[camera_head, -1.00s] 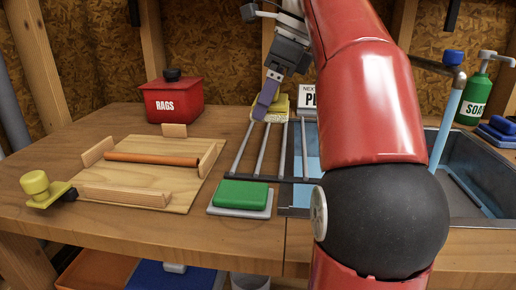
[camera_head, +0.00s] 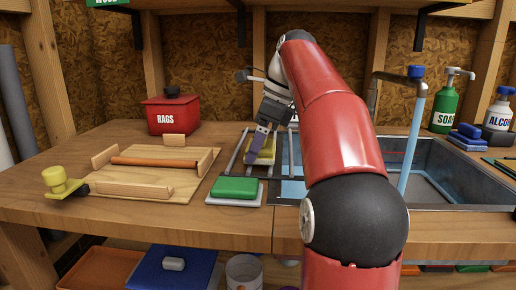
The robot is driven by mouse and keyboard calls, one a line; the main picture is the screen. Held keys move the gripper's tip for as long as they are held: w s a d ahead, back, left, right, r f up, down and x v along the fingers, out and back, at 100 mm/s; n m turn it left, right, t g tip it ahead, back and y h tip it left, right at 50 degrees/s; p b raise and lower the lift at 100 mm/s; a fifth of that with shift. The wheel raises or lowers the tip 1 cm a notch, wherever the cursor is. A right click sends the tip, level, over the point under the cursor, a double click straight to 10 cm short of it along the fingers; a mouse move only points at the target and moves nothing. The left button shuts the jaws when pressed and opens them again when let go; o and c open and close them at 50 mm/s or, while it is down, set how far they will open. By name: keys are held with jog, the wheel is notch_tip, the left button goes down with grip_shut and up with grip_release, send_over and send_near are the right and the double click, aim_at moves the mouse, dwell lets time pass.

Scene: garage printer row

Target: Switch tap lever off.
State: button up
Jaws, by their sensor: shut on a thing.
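The tap (camera_head: 376,88) stands at the sink with a blue knob (camera_head: 416,72) on top of its spout end. A pale blue stream (camera_head: 412,140) runs from the spout down into the sink basin (camera_head: 440,165). My gripper (camera_head: 254,156) is far to the left of the tap, low over the dark drying rack (camera_head: 231,153). Whether the block touches the rack is unclear. My red arm hides part of the sink's left side.
A green sponge on a grey tray (camera_head: 235,188) lies before the rack. A wooden board (camera_head: 200,165) and red RAGS box (camera_head: 172,115) are to the left. A green soap bottle (camera_head: 445,108) and blue sponges (camera_head: 467,136) stand right of the tap.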

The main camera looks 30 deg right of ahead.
jog(key=shift+f, duration=0.1)
jog(key=o, duration=0.8)
jog(key=shift+f+b, duration=0.2)
jog(key=shift+b, duration=0.3)
